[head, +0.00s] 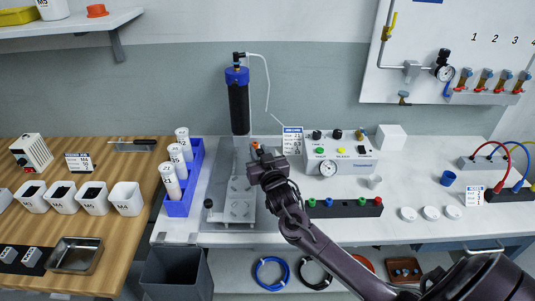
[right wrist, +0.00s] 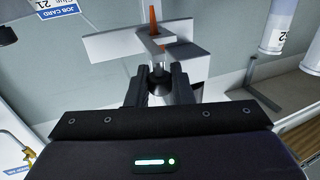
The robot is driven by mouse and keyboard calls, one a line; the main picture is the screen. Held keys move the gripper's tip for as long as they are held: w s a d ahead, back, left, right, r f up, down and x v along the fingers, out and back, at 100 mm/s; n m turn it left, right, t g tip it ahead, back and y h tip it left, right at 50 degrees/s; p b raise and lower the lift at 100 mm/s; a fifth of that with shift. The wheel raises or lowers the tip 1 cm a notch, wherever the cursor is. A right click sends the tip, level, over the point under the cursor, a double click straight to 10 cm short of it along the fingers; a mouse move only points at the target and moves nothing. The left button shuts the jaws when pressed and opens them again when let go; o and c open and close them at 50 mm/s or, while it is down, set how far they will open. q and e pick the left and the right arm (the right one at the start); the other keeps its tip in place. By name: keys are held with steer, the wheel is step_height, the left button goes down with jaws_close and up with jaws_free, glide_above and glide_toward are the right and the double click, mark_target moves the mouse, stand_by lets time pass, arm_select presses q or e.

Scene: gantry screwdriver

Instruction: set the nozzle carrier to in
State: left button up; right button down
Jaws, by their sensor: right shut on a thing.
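The nozzle carrier is a pale grey bracket (right wrist: 112,47) with an orange nozzle (right wrist: 153,22) standing in it, in the right wrist view. A dark round knob (right wrist: 158,88) is at the bracket's near end. My right gripper (head: 262,162) is shut on this knob, its fingers on both sides. In the head view the orange nozzle (head: 255,145) shows just beyond the fingertips, and my gripper hides most of the carrier. It is at the grey fixture base (head: 222,165), right of the black cylinder with a blue cap (head: 238,105). My left gripper is out of view.
A blue rack (head: 181,206) with several white bottles stands left of the fixture. A control box (head: 340,157) with a gauge and a job card (head: 292,140) stand to the right. A black strip with coloured knobs (head: 345,208) lies in front of the box, close to my right arm.

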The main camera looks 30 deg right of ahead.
steer(key=shift+d, duration=0.1)
steer(key=c, duration=1.3)
jaws_free()
steer(key=shift+s, duration=0.1)
steer(key=shift+v, duration=3.85)
